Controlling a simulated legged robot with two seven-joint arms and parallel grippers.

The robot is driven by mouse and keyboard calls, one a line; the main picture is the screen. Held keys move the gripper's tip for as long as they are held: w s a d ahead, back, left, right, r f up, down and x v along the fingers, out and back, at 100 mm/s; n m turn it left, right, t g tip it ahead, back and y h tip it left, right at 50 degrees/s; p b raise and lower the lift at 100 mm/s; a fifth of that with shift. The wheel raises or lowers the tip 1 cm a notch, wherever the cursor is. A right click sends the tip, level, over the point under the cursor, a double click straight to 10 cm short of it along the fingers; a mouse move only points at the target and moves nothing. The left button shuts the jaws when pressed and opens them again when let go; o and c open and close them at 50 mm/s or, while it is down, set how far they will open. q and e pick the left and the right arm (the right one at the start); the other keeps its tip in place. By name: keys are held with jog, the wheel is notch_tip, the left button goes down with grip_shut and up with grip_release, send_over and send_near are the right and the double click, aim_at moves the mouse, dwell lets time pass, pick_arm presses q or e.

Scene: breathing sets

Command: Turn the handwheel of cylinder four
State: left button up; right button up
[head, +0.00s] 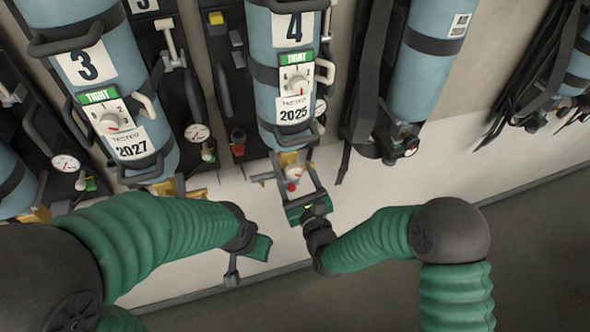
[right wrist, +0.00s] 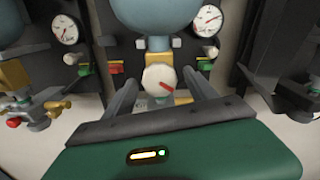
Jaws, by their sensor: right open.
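Cylinder four (head: 266,108) is pale blue with a "4" label and hangs upright on the wall rack. Its handwheel (head: 294,173) is a small white knob with a red mark, below the cylinder's bottom end. My right gripper (head: 289,163) is open, with one finger on either side of the handwheel. In the right wrist view the handwheel (right wrist: 153,73) shows between the two dark fingers of the right gripper (right wrist: 161,84); I cannot tell whether they touch it. My left gripper (head: 250,256) hangs low at the left, away from the cylinders; its fingers are hard to make out.
Cylinder three (head: 133,82), labelled 2027, stands to the left. Another blue cylinder (head: 424,78) with black straps hangs to the right. Pressure gauges (head: 197,133) and hoses sit beside the cylinders. The pale lower wall (head: 420,190) is bare on the right.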

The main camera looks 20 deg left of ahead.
jog(key=shift+w+a+f, duration=0.2)
jog(key=shift+w+a, duration=0.2)
jog(key=shift+s+d+r, duration=0.1)
jog(key=shift+d, duration=0.2)
jog(key=c, duration=1.4)
